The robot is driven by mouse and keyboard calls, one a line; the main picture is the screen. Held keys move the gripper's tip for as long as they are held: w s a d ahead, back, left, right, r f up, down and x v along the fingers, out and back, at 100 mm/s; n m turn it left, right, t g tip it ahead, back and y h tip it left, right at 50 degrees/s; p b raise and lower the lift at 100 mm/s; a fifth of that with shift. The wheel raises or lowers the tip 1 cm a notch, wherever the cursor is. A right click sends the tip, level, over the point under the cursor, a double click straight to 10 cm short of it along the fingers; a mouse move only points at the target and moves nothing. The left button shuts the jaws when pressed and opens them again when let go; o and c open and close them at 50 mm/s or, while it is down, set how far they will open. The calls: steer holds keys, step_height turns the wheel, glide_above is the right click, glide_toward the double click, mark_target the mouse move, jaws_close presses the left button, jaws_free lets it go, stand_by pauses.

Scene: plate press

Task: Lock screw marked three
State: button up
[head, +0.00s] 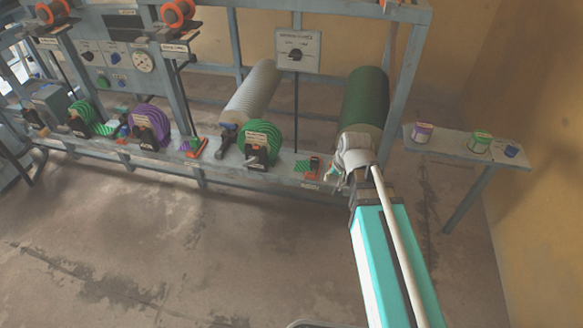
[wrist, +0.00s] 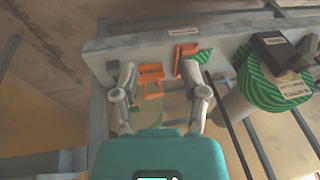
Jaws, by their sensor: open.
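My gripper (head: 337,174) is at the right end of the machine's front rail in the head view. In the wrist view my gripper (wrist: 158,78) is open, with one finger on each side of a small orange part (wrist: 151,84) that bears a label. The fingers look apart from it, with nothing held. A second orange part (wrist: 184,52) sits close by the right finger; an orange part (head: 313,168) also shows left of my gripper in the head view. The labels are too small to read, so I cannot tell which part is screw three.
A green-striped wheel (wrist: 268,80) with a black block stands at the right in the wrist view. The dark green roller (head: 364,98) is behind my gripper. A side shelf (head: 450,143) with small cans is at the right. The floor in front is clear.

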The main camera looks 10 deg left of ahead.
steer(key=w+a+g+y+b, duration=0.15)
steer(key=w+a+y, duration=0.3)
steer(key=a, duration=0.65)
steer(key=y+b, duration=0.2)
steer(key=y, duration=0.1)
glide_toward(249, 165)
step_height(249, 165, up, 3)
steer(key=w+d, duration=0.1)
steer(key=d, duration=0.2)
steer(key=shift+a+f+g, duration=0.15)
steer(key=shift+g, duration=0.1)
steer(key=shift+f, duration=0.1)
steer(key=b+x, duration=0.8)
steer(key=x, duration=0.3)
steer(key=shift+a+f, duration=0.2)
steer(key=shift+a, duration=0.1)
steer(key=shift+b+x, duration=0.7)
steer(key=shift+x, duration=0.25)
steer(key=shift+a, duration=0.15)
jaws_close()
